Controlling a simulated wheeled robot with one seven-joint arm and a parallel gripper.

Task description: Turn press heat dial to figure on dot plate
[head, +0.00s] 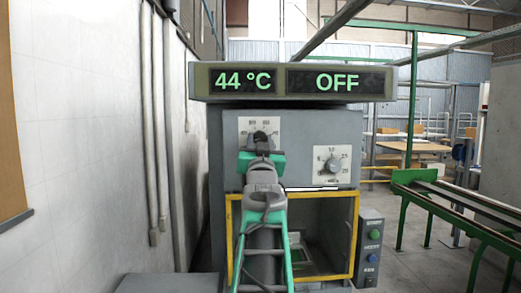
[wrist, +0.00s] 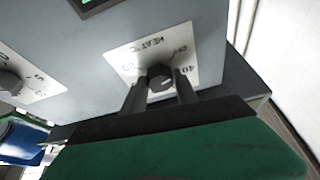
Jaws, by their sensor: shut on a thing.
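The heat dial (head: 260,136) is a dark round knob on a white scale plate (head: 245,126), upper left on the grey press front. My gripper (head: 261,146) is in front of it and hides its lower part. In the wrist view the dial (wrist: 159,77) sits between the two dark fingers of my gripper (wrist: 160,84), which are shut on it. The scale plate (wrist: 122,58) there reads "HEAT °C", with "40" near the right finger. The display (head: 243,81) above reads 44 °C. I cannot make out a plate with a dot figure.
A second display (head: 337,81) reads OFF. A second dial (head: 333,165) is to the right, beside the gripper. Below is a yellow-framed opening (head: 355,225), partly behind my arm. A button box (head: 371,250) stands at its right. A white wall (head: 80,130) is close on the left.

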